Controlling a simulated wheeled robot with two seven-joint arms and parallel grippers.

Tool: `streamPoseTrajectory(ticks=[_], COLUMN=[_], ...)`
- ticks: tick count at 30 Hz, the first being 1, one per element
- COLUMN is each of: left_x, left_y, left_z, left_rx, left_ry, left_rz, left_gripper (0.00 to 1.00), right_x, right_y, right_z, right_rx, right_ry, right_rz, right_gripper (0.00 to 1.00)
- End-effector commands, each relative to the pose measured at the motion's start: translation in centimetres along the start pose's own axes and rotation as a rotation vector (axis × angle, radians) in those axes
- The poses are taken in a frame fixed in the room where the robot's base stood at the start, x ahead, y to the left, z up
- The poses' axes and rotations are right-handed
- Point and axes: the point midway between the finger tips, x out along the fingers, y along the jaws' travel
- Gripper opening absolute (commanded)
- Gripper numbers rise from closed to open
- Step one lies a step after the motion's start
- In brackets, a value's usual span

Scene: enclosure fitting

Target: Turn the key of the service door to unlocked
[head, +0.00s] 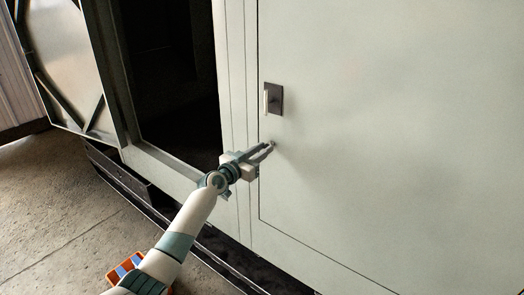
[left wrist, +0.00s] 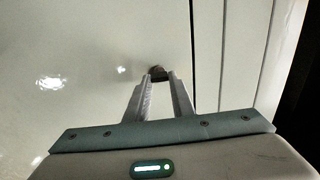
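The service door (head: 400,120) is a pale grey-green panel filling the right of the head view; it looks shut. Its surface also fills much of the left wrist view (left wrist: 70,50). My left gripper (head: 270,148) points at the door below the handle, its two fingers apart. In the left wrist view the fingertips (left wrist: 159,77) reach close to a small dark piece (left wrist: 157,71) on the door, likely the key or its lock. The fingertips partly hide it, and I cannot tell its turn or whether they touch it. My right gripper is not in view.
A dark plate with a pale upright handle (head: 273,99) is on the door above my gripper. A dark opening (head: 165,80) lies left of the door frame. An orange and blue object (head: 122,270) is on the concrete floor (head: 50,210), partly behind my arm.

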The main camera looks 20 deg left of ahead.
Motion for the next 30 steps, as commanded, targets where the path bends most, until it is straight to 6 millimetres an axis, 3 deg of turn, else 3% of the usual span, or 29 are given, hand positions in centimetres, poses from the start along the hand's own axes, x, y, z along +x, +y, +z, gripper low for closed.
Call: streamPoseTrajectory(ticks=[14,30], left_x=[0.0,0.0], left_y=[0.0,-0.1], left_z=[0.1,0.1], left_rx=[-0.074,-0.488], left_ry=[0.000,0.000], left_rz=[0.000,0.000], left_gripper=[0.00,0.00], right_x=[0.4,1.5], right_y=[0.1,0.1], right_z=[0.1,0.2], right_rx=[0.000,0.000], right_ry=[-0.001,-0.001], right_rz=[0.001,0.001], right_gripper=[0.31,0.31])
